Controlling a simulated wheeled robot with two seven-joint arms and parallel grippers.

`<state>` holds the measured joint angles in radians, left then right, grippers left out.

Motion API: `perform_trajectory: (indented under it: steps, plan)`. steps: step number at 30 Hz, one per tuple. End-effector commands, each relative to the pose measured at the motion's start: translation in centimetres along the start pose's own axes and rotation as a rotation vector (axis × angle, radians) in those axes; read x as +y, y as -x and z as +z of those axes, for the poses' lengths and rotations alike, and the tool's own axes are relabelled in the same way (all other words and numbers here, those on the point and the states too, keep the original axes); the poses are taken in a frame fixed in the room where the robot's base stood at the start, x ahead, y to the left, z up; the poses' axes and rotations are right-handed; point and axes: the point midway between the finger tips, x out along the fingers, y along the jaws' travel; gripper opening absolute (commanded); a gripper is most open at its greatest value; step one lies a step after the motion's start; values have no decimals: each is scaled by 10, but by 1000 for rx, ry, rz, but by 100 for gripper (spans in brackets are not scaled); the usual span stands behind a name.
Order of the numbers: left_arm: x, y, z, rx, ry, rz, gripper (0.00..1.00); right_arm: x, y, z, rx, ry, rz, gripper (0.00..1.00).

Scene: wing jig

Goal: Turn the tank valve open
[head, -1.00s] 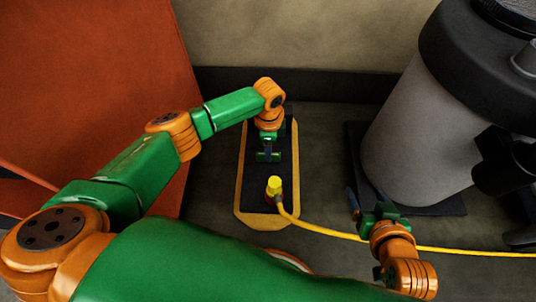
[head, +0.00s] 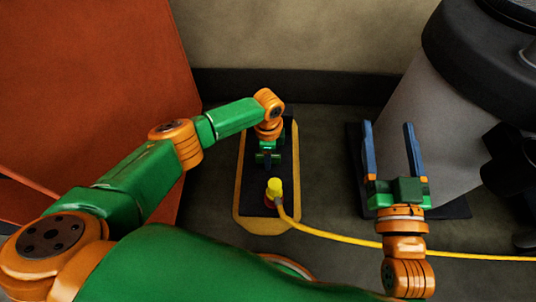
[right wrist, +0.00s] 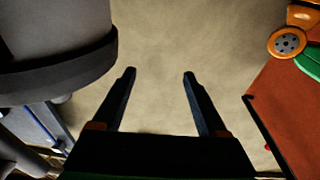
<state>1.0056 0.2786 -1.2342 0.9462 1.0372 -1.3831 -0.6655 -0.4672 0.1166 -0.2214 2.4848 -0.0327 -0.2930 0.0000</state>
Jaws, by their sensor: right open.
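A large grey tank (head: 410,150) with a dark upper rim stands at the right of the head view. A black, lobed part (head: 512,165) shows at its right; I cannot tell whether it is the valve. My right gripper (head: 390,125) is open and empty, in front of the tank in the picture, its two blue fingers pointing away from me. In the right wrist view its fingers (right wrist: 160,75) are spread with nothing between them, and the tank (right wrist: 60,30) is at upper left. My left gripper (head: 268,160) points down over a yellow-rimmed black tray; its opening is unclear.
The yellow-rimmed tray (head: 240,200) lies on the floor, with a yellow-topped connector (head: 274,188) at its near end. A yellow hose (head: 340,237) runs from it to the right. An orange-red panel (head: 100,80) stands at left, a beige wall (head: 300,35) behind.

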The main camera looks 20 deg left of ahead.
Motion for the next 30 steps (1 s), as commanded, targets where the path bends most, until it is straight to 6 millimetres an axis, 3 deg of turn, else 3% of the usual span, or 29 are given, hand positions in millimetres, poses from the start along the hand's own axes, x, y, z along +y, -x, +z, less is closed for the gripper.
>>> perform_trajectory:
  steps: [2,7,16,19,26,30]
  plan:
    - [0,0,0,0,0,0,46,0,0,0,-1,0,0,76]
    - [0,0,0,0,0,0,0,0,0,0,-2,0,0,76]
    - [0,0,0,1,8,1,0,0,0,2,-17,0,1,76]
    - [1,1,0,1,29,2,0,2,2,15,-86,-2,4,76]
    - [1,3,-1,2,148,4,0,8,20,72,-411,-10,20,76]
    - [1,3,-1,1,262,4,0,12,54,116,-692,-20,31,76]
